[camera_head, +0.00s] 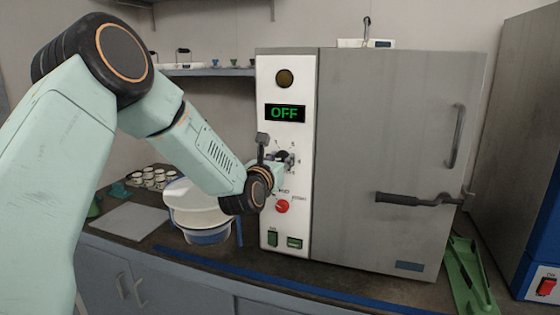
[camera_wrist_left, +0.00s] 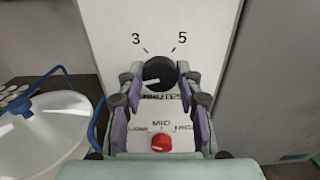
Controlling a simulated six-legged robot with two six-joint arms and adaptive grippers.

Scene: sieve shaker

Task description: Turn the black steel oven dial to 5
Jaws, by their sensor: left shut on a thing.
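The black oven dial (camera_head: 284,157) sits on the white control panel of the grey oven. In the left wrist view the black dial (camera_wrist_left: 160,72) has a pale pointer mark towards its lower left. The numbers 3 and 5 show above it, 3 to the left and 5 to the right, and the word MINUTES is below. My left gripper (camera_wrist_left: 158,76) is shut on the dial, one finger at each side. In the head view the left gripper (camera_head: 278,160) reaches the panel from the left and partly hides the dial and its numbers. My right gripper is not in view.
The panel display (camera_head: 285,113) reads OFF in green. A red knob (camera_head: 282,206) is below the dial, with green switches under it. The oven door handle (camera_head: 410,200) sticks out at right. A lidded pot-like vessel (camera_head: 200,212) stands left of the oven, beneath my arm.

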